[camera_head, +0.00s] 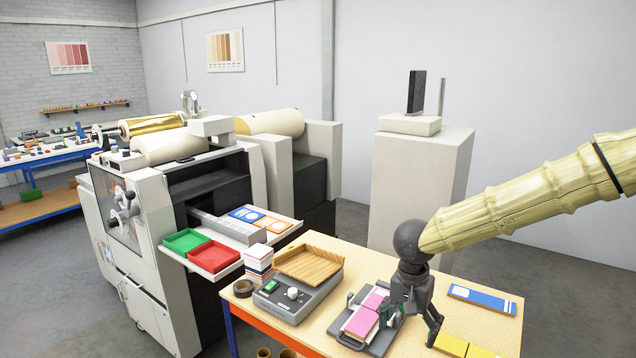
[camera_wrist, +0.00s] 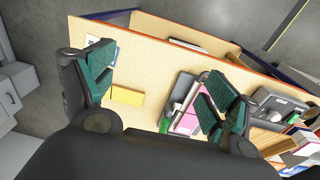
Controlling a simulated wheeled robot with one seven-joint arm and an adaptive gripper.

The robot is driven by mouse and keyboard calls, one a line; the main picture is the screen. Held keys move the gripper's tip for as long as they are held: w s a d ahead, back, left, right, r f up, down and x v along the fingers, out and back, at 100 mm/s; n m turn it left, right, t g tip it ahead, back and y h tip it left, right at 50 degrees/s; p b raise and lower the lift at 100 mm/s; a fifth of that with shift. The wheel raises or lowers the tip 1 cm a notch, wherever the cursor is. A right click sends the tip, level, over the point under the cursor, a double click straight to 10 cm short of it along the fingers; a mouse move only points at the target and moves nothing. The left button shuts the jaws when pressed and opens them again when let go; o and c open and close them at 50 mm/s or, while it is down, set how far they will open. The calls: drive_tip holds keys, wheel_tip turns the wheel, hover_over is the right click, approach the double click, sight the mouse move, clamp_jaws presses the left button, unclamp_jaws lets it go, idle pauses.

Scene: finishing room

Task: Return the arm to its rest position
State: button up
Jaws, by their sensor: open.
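My arm (camera_head: 540,200) reaches in from the right in the head view, in a pale yellow sleeve. My gripper (camera_head: 412,318) hangs over the front right part of the wooden table (camera_head: 350,262), fingers pointing down.
A blue and white card (camera_head: 482,299) and yellow blocks (camera_head: 450,344) lie right of my gripper. Behind are a large machine (camera_head: 140,255) with green and red trays and a grey pedestal (camera_head: 420,185).

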drive_tip(key=s+d+f+n+t+h+b, duration=0.1)
drive_tip(key=s+d+f+b, duration=0.15)
drive_tip(key=f, duration=0.75)
drive_tip(key=s+d+f+n+t+h+b, duration=0.15)
drive_tip(key=s+f, duration=0.25)
drive_tip(key=f, duration=0.7)
drive_tip(key=s+d+f+h+b, duration=0.1)
drive_tip(key=s+d+f+b, duration=0.15)
drive_tip(key=f, duration=0.75)
drive_tip(key=s+a+f+n+g+y+b, duration=0.1)
drive_tip(key=s+a+f+n+y+b, duration=0.1)
drive_tip(key=s+f, duration=0.8)
drive_tip(key=s+a+f+n+g+y+b, duration=0.1)
drive_tip(key=s+a+f+n+y+b, duration=0.1)
drive_tip(key=s+f+b, duration=0.3)
drive_tip(key=s+f, duration=0.4)
drive_tip(key=s, duration=0.7)
drive_tip(key=shift+s+f+g+b, duration=0.15)
drive_tip(key=shift+f+g+b, duration=0.15)
drive_tip(key=shift+f+g, duration=0.05)
